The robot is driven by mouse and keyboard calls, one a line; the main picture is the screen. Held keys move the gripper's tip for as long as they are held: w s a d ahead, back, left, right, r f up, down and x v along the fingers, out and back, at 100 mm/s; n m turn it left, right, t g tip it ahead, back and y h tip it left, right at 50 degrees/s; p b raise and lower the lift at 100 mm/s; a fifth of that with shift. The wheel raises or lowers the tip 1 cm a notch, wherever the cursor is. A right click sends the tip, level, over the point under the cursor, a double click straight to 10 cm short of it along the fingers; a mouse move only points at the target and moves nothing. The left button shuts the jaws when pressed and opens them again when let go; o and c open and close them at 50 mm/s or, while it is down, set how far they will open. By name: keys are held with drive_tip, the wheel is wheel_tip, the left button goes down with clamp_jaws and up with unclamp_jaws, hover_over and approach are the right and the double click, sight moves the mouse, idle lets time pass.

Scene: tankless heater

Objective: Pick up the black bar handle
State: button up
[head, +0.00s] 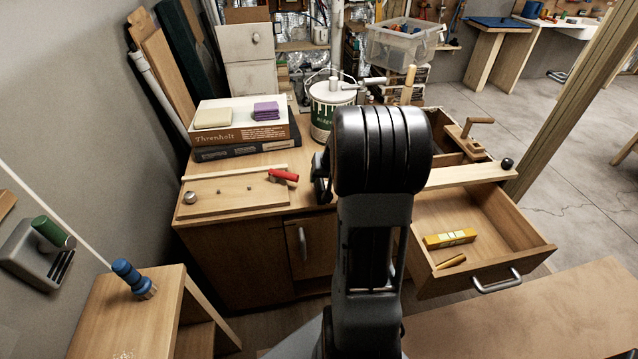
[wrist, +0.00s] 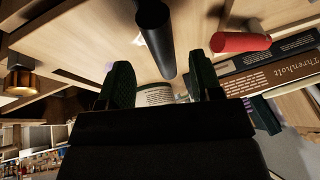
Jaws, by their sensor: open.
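The black bar handle (wrist: 155,40) shows in the wrist view as a dark, smooth cylinder running down from the top edge. Its near end lies in the picture between the two fingertips of my gripper (wrist: 160,63), with space on both sides. My gripper is open, and neither finger visibly touches the bar. How deep the bar sits between the fingers I cannot tell. In the head view my arm hides the bar, and only a dark edge of my gripper (head: 320,180) shows left of the arm, near the wooden board.
A red handle (head: 283,176) and a metal knob (head: 190,197) are on the wooden board (head: 235,201). Books (head: 240,143) and a paint can (head: 330,112) stand behind. An open drawer (head: 520,250) with yellow items projects at the right. A black knob (head: 507,163) sits above it.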

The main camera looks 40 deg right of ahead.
sight(321, 180)
drive_tip(key=shift+x, duration=2.3)
drive_tip(key=shift+w+a, duration=0.1)
drive_tip(key=shift+w, duration=0.05)
drive_tip(key=shift+r, duration=0.1)
clamp_jaws()
